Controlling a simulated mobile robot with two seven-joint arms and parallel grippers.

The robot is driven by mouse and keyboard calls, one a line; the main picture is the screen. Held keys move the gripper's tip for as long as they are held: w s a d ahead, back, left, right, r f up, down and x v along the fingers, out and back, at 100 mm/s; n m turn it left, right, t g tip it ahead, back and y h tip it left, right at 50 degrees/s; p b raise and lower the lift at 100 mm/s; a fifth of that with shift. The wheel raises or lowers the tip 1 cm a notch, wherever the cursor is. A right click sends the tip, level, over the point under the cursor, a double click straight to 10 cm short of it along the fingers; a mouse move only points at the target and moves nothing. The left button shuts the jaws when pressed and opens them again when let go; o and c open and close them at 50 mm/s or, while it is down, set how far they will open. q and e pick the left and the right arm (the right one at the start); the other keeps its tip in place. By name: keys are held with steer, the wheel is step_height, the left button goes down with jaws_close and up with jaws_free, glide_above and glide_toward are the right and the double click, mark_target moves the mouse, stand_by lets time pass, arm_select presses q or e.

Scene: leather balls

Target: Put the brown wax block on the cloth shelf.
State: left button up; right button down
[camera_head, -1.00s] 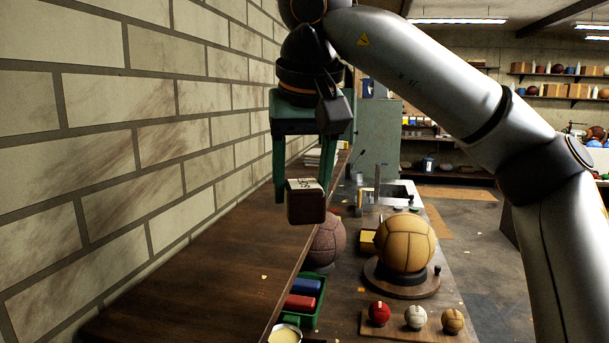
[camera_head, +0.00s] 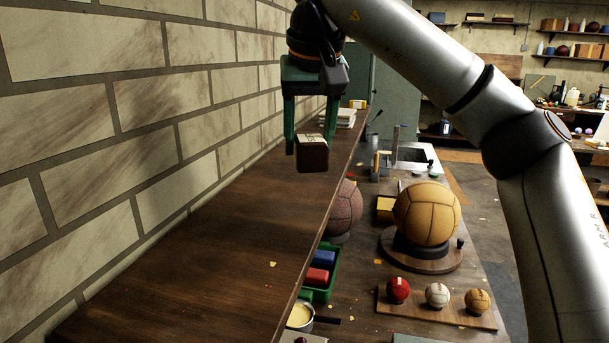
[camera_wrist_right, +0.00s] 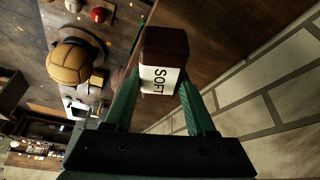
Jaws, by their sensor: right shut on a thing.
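The brown wax block (camera_head: 312,157) is dark brown with a white label on its top. In the right wrist view the block (camera_wrist_right: 165,48) shows the label reading "SOFT". My right gripper (camera_head: 311,140) has green fingers shut on the block, one on each side, and points down. It holds the block above the long dark wooden shelf (camera_head: 190,265) along the brick wall. Any gap below the block is hard to judge. A stack of folded pale cloths (camera_head: 338,118) lies at the shelf's far end. My left gripper is not in view.
Below the shelf, the bench holds a green tray (camera_head: 334,277) with red and blue blocks, a brown ball (camera_head: 343,207), a tan ball (camera_head: 427,213) on a round stand, and a board with three small balls (camera_head: 437,295). The near and middle shelf is mostly bare. The brick wall (camera_head: 120,120) borders it.

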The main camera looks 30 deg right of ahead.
steer(key=w+d+f, duration=0.1)
steer(key=w+f, duration=0.1)
steer(key=w+d+f, duration=0.1)
steer(key=w+f, duration=0.1)
steer(key=w+d+f, duration=0.1)
steer(key=w+f, duration=0.1)
steer(key=shift+w+d+f, duration=0.15)
steer(key=shift+w+f, duration=0.15)
steer(key=shift+w, duration=0.05)
steer(key=shift+w+d+f+p, duration=0.1)
steer(key=shift+w+f+p, duration=0.1)
steer(key=shift+f, duration=0.75)
steer(key=shift+w+f+p, duration=0.1)
steer(key=shift+f+p, duration=0.05)
steer(key=shift+f, duration=0.75)
steer(key=c, duration=0.7)
jaws_free()
steer(key=shift+f, duration=0.2)
steer(key=o, duration=0.5)
steer(key=shift+r, duration=0.1)
steer(key=v, duration=1.2)
steer(key=shift+r, duration=0.1)
